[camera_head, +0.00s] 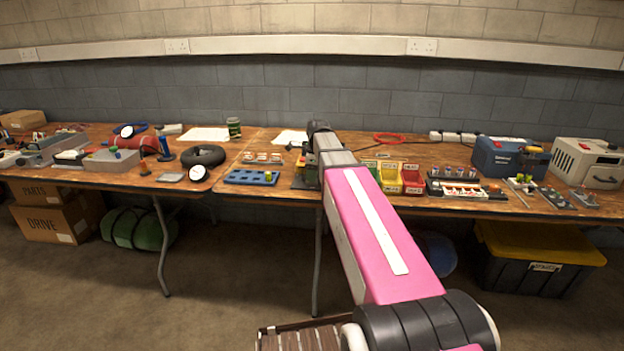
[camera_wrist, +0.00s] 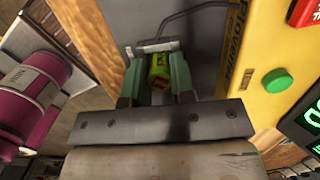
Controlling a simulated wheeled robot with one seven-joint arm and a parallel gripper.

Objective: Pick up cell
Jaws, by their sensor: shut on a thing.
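In the wrist view a green cell (camera_wrist: 160,75) with a red patch shows between the two green fingers of my gripper (camera_wrist: 157,75). The fingers are shut on it from both sides. The cell's lower part is hidden by the gripper body. A grey surface with a dark cable and a metal bracket lies just beyond the fingertips. I cannot tell whether the cell touches it. In the head view my pink arm hides the gripper and the held cell.
A yellow box (camera_wrist: 270,55) with a green button stands right of the fingers in the wrist view. In the head view a blue tray (camera_head: 238,177) lies left of my arm. Red and yellow bins (camera_head: 411,180) and a blue toolbox (camera_head: 497,158) stand right. The bench is crowded.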

